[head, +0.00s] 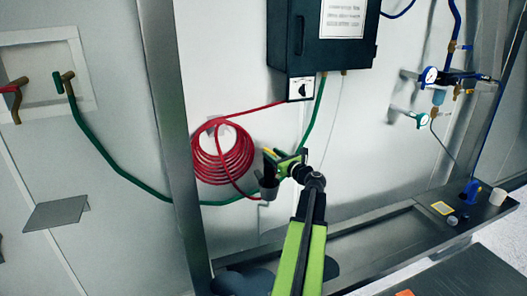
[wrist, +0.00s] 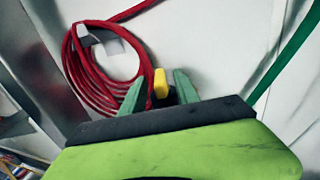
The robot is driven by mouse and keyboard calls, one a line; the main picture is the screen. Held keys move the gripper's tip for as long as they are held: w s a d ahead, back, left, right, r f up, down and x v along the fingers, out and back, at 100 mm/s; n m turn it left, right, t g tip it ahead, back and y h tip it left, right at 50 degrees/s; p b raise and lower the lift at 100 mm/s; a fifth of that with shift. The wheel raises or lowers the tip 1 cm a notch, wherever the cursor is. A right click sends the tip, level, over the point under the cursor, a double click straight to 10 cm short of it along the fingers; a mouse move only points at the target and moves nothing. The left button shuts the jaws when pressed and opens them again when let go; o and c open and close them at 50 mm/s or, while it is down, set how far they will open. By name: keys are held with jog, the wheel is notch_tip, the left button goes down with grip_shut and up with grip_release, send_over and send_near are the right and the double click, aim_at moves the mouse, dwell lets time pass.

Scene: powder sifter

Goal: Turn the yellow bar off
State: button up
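The yellow bar (wrist: 160,83) stands upright between the two green fingertips of my gripper (wrist: 158,90) in the wrist view. There is a gap on each side of it, so my gripper looks open and not clamped on it. A dark part shows just behind the bar; the bar's lower end is hidden by my gripper's body. In the head view a small bit of yellow bar (head: 269,152) shows at the end of my gripper (head: 277,160), above a grey cup-shaped part (head: 268,188). Whether a finger touches the bar cannot be told.
A coiled red hose (head: 222,155) hangs on the wall just left of my gripper. A green hose (head: 318,110) runs down from a black cabinet (head: 320,40). A metal bench (head: 370,250) lies below right. A steel post (head: 172,130) stands left. Gauges and valves (head: 430,78) sit far right.

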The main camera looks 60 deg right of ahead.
aim_at(265, 149)
jog(key=x, duration=0.5)
jog(key=shift+w+d, duration=0.15)
jog(key=shift+w, duration=0.25)
jog(key=shift+c, duration=0.3)
